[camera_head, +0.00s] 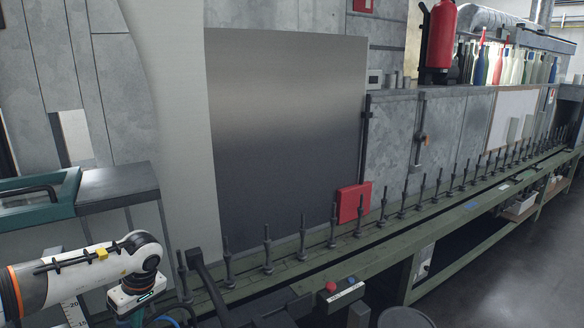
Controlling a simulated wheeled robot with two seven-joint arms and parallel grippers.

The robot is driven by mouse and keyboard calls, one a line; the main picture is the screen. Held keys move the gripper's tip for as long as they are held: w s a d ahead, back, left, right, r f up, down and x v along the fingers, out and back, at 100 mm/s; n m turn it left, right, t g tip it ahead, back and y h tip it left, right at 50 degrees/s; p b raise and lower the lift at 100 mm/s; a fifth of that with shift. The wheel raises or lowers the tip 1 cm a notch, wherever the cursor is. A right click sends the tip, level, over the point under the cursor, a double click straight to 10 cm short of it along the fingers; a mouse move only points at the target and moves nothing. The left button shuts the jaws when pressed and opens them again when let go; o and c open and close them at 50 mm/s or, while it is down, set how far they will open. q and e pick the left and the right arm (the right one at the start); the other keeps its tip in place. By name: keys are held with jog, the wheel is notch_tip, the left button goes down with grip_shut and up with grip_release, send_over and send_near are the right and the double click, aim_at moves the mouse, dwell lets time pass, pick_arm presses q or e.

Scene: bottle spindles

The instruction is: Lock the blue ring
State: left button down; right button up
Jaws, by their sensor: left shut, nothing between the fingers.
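I cannot make out a blue ring in the head view. A row of dark upright spindles (267,250) stands along a green conveyor bench (330,263), running from the lower left to the far right. My left gripper (134,312) is at the lower left, at the end of my white arm, left of the nearest spindles. It is shut and empty, pointing down, and its fingertips are at or below the bottom edge of the picture. My right gripper is not in view.
A control box with a red button (331,286) and a blue button (350,281) stands in front of the bench. A red box (353,202) sits behind the spindles. A teal-edged tray (66,203) is at the left. Bottles (515,66) line a far shelf. Floor (520,270) is clear at right.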

pick_arm(q)
jog(key=shift+d+r, duration=0.1)
jog(key=shift+w+a+r+p, duration=0.1)
jog(key=shift+w+r+p, duration=0.15)
jog(key=shift+r+p, duration=0.5)
jog(key=shift+w+a+r+p, duration=0.2)
jog(key=shift+r+p, duration=0.15)
jog(key=shift+r, duration=0.8)
jog(key=shift+w+a+r+p, duration=0.1)
jog(key=shift+w+r+p, duration=0.15)
jog(key=shift+r+p, duration=0.5)
jog(key=shift+r, duration=0.2)
